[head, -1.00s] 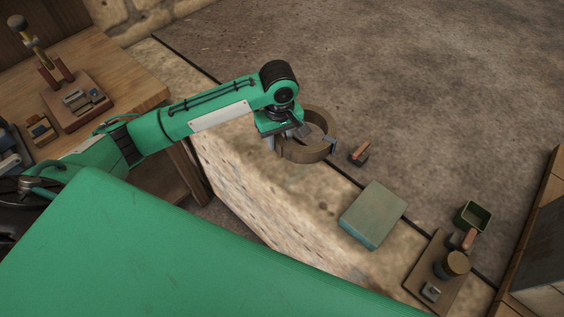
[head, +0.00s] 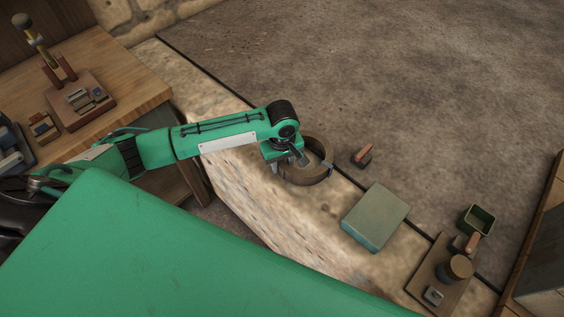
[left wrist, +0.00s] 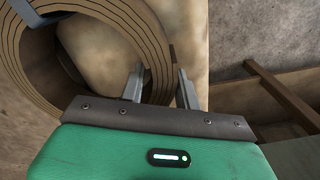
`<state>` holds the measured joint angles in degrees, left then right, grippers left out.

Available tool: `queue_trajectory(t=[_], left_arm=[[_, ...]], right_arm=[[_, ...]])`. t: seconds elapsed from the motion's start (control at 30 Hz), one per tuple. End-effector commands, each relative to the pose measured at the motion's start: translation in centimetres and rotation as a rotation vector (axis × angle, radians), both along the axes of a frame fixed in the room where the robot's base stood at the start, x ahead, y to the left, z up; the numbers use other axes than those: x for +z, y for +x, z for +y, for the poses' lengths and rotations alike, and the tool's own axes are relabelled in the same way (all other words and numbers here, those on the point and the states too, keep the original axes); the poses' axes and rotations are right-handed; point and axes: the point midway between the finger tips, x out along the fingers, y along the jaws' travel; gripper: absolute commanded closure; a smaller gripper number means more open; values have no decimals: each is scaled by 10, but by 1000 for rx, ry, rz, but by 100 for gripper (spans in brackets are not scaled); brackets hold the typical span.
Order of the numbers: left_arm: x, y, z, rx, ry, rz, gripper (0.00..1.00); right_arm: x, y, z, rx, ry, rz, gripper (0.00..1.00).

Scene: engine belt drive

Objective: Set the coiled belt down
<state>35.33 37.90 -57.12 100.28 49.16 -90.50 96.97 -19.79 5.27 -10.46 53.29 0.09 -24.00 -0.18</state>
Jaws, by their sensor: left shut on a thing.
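The coiled belt (head: 303,179) is a brown, many-layered ring with an open middle, lying flat over the pale stone ledge in the head view. My left gripper (head: 312,162) is shut on the side of the coil, with one finger inside the ring. The left wrist view shows the belt's layers (left wrist: 117,15) curving between the two metal fingers (left wrist: 160,88). The coil is low over the ledge; I cannot tell whether it touches. My right gripper is not in view.
A grey-green block (head: 375,217) sits on the stone ledge (head: 240,190), right of the coil. A small red-handled tool (head: 362,156) lies beyond it. A wooden bench (head: 130,75) stands left.

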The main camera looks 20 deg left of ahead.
Motion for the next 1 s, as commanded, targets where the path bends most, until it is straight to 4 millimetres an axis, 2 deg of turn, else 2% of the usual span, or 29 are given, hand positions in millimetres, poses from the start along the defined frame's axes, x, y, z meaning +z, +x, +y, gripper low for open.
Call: queue_trajectory(t=[0.1,0.13,0.23,0.57,0.77,1.0], left_arm=[[0,1,0,0,-1,-1,100],[-1,0,0,1,0,0,64],[-1,0,0,1,0,0,46],[0,0,0,0,-1,-1,46],[30,1,0,0,-1,-3,46],[82,1,-1,0,-1,-3,46]], right_arm=[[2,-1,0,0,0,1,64],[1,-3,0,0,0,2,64],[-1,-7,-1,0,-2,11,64],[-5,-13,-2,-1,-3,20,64],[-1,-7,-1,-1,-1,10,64],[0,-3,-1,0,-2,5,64]])
